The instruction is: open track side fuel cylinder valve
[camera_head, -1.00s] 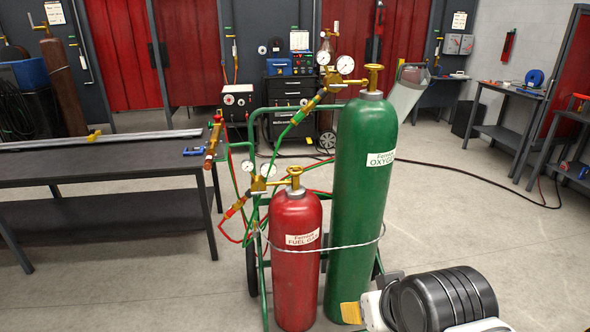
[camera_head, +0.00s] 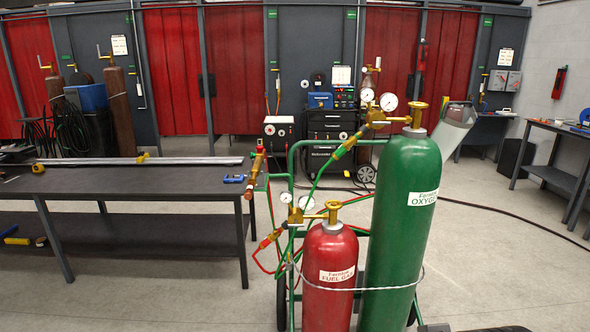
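The red fuel gas cylinder (camera_head: 329,285) stands upright on a green-framed cart, left of the taller green oxygen cylinder (camera_head: 402,235). Its brass valve handwheel (camera_head: 333,206) is on top, with a brass regulator (camera_head: 297,214) and gauges attached to its left. The handwheel is uncovered and nothing touches it. I cannot tell from the picture whether the valve is open or shut. My gripper is not in view; only dark slivers of my arm show at the bottom edge, right of the cylinders.
A wire (camera_head: 380,288) loops around both cylinders. Left of the cart is a dark workbench (camera_head: 130,190) with a torch (camera_head: 257,165) at its right end. Hoses hang between bench and cart. Floor right of the oxygen cylinder (camera_head: 500,255) is open, with a hose across it.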

